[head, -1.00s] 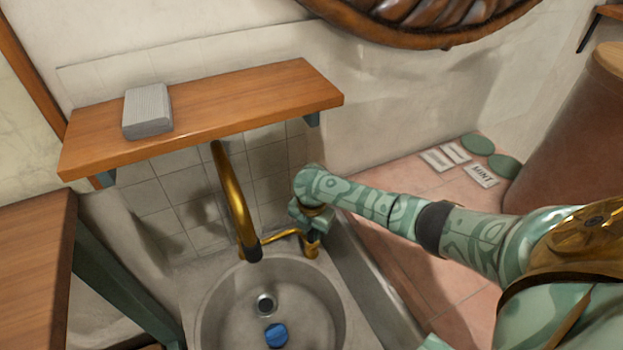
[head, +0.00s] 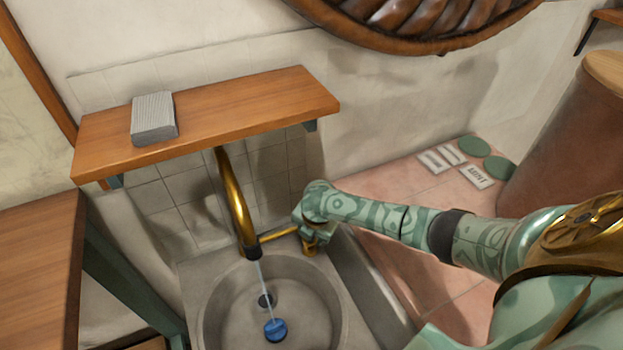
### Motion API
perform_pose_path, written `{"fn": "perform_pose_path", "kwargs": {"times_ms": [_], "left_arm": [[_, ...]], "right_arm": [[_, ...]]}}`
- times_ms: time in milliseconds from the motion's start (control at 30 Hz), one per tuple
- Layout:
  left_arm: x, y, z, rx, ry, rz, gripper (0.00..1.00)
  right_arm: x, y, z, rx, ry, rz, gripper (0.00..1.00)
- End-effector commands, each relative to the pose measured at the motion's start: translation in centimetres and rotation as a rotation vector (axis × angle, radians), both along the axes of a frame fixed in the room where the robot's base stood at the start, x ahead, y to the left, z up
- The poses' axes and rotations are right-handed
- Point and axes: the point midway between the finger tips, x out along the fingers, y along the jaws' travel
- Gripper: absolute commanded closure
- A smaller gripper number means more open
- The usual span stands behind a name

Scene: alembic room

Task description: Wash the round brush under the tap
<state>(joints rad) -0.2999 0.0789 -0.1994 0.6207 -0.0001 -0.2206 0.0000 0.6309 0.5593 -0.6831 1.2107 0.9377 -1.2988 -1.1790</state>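My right gripper (head: 313,242) is at the brass fitting right of the spout, at the sink's back right. Its fingers are partly hidden and hard to read. My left gripper is out of view.
A wooden shelf (head: 235,110) crosses the wall above the tap, with a grey ribbed block (head: 153,118) on it. A wooden table (head: 35,270) stands left of the sink. On the floor at right lie green discs (head: 474,147) and white labels (head: 478,177), beside a large brown vessel (head: 560,140).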

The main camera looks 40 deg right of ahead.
Motion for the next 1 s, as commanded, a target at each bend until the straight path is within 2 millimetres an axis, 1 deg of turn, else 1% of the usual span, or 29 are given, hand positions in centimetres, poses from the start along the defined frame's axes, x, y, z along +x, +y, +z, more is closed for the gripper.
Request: {"fn": "perform_pose_path", "kwargs": {"times_ms": [67, 167, 400, 500, 600, 700, 800, 1000], "left_arm": [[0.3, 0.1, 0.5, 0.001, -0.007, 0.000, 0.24], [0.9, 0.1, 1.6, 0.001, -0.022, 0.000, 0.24], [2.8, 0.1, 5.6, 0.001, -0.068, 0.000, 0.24], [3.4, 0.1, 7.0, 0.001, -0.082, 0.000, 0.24], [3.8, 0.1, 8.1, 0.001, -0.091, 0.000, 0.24], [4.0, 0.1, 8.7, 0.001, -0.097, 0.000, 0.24], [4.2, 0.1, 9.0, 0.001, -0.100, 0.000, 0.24], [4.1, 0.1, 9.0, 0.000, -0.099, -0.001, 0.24]], "right_arm": [[-0.1, 0.0, 0.9, 0.000, -0.003, 0.000, 0.56], [-0.4, 0.1, 2.8, -0.001, -0.006, 0.000, 0.56], [-1.8, 0.4, 9.6, 0.000, -0.008, 0.001, 0.56], [-2.3, 0.5, 12.0, -0.002, -0.008, 0.002, 0.56], [-2.8, 0.7, 13.9, -0.002, -0.006, 0.002, 0.56], [-3.2, 0.8, 15.1, 0.000, -0.004, 0.001, 0.56], [-3.5, 0.8, 15.7, 0.000, -0.001, 0.001, 0.56], [-3.6, 0.8, 15.8, 0.000, 0.001, 0.000, 0.56]]}}
